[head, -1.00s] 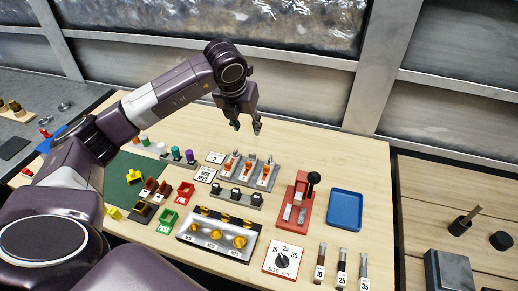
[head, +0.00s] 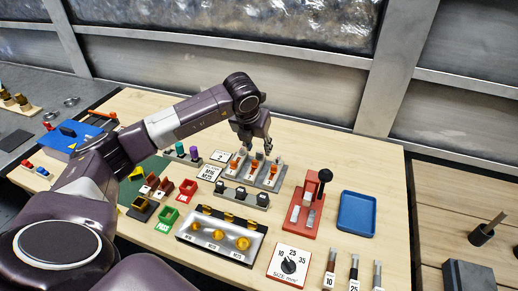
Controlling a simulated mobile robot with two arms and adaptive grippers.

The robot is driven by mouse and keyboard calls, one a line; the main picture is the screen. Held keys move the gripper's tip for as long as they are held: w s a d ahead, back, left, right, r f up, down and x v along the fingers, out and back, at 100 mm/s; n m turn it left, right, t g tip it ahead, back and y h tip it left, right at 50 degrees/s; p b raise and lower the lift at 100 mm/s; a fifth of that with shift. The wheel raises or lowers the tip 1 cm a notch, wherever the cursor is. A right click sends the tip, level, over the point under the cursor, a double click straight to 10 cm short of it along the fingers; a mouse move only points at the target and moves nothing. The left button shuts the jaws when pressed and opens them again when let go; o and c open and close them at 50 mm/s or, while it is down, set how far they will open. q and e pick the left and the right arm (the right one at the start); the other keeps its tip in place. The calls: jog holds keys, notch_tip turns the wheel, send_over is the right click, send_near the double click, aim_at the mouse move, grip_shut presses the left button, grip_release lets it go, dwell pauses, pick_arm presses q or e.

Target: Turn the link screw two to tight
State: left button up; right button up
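A grey block (head: 272,184) holds three orange link pieces in a row, each with a numbered white label in front. The middle orange piece (head: 254,168) sits between the left one (head: 235,164) and the right one (head: 272,172). My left gripper (head: 257,151) points down at the back of this block, just over the middle piece. Its two fingers stand apart, with nothing clearly held. The fingertips overlap the top of the middle post, so contact cannot be told. The screw heads are too small to tell how tight they are. My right gripper is out of view.
A row of black clamps (head: 242,197) stands in front of the block. A red lever press (head: 306,207) and a blue tray (head: 356,213) are to the right. A size dial (head: 289,264) and a tray of brass parts (head: 221,235) are nearer.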

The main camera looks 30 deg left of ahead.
aim_at(260, 154)
pick_arm(q)
jog(key=shift+x, duration=1.35)
grip_shut()
